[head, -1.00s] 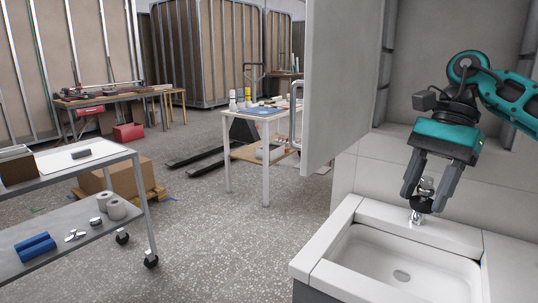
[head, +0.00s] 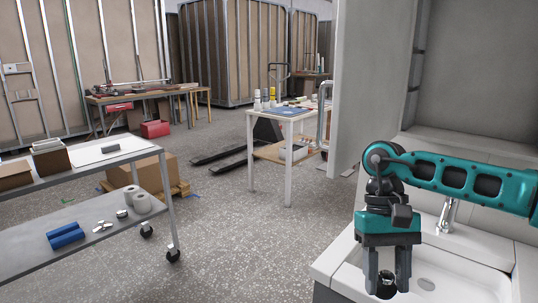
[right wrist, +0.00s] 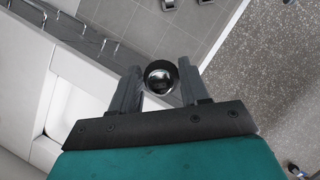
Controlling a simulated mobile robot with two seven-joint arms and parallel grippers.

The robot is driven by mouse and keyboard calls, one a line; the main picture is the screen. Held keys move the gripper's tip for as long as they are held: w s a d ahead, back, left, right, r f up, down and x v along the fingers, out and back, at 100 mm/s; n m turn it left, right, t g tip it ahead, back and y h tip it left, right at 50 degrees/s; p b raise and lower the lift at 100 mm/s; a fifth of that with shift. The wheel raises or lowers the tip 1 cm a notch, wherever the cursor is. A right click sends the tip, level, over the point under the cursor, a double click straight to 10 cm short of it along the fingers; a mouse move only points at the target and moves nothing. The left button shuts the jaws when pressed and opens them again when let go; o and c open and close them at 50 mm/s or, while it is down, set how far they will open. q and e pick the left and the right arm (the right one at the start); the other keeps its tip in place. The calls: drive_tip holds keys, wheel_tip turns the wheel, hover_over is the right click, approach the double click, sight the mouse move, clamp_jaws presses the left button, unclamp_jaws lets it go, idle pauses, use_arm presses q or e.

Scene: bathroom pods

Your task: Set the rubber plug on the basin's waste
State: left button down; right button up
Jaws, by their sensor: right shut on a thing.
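The rubber plug (head: 386,290) is a small black disc with a shiny metal middle, and it also shows in the right wrist view (right wrist: 160,77). My right gripper (head: 388,280) points down and is shut on the plug, which sits between its fingertips. In the head view they appear over the left part of the white basin (head: 465,250); their height above it is hard to tell. The basin's waste (head: 427,284) is a small grey oval in the bowl floor, to the right of the plug. My left gripper is not in view.
A chrome tap (head: 447,215) stands at the basin's back edge, right of my right gripper. A pale upright panel (head: 375,90) rises behind the basin's left side. A trolley (head: 95,225) and a white table (head: 290,115) stand farther left, with open floor between.

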sight(388, 296)
drive_tip(key=x, duration=0.3)
drive_tip(key=s+x, duration=0.1)
drive_tip(key=x, duration=0.1)
drive_tip(key=shift+s+a+f, duration=0.1)
drive_tip(key=shift+a+f, duration=0.05)
